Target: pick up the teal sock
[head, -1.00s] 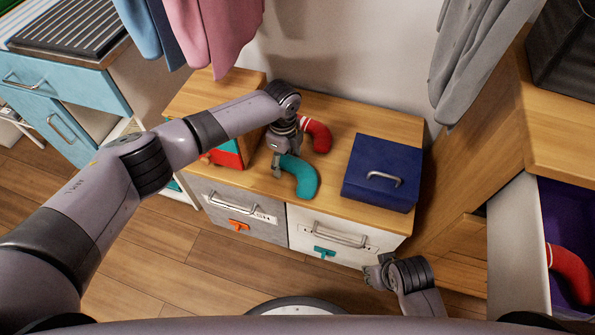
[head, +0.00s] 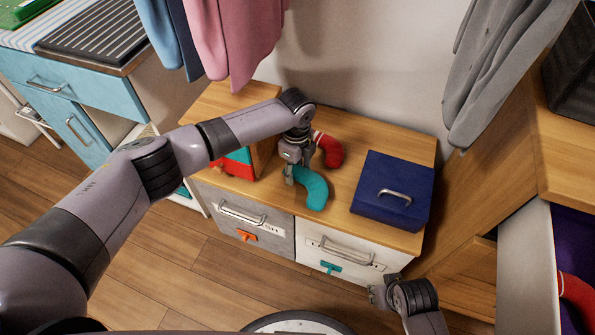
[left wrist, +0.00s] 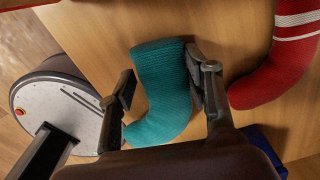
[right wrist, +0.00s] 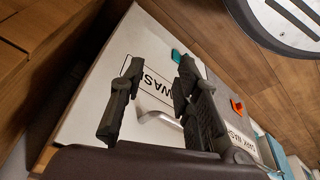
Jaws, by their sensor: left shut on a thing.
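The teal sock (head: 313,188) lies curved on or just above the wooden bench top; I cannot tell whether it touches. My left gripper (head: 291,174) is shut on it near one end. In the left wrist view the teal sock (left wrist: 162,90) sits between the two fingers (left wrist: 160,95), its curved end partly hidden by the gripper body. My right gripper (head: 377,293) is low in front of the white drawer. In the right wrist view its fingers (right wrist: 152,90) are apart and empty.
A red sock (head: 329,150) with white stripes lies just behind the teal one. A blue box (head: 390,203) stands to the right on the bench (head: 345,185). Clothes (head: 235,35) hang above. An open drawer (head: 528,275) at right holds a red sock (head: 577,298).

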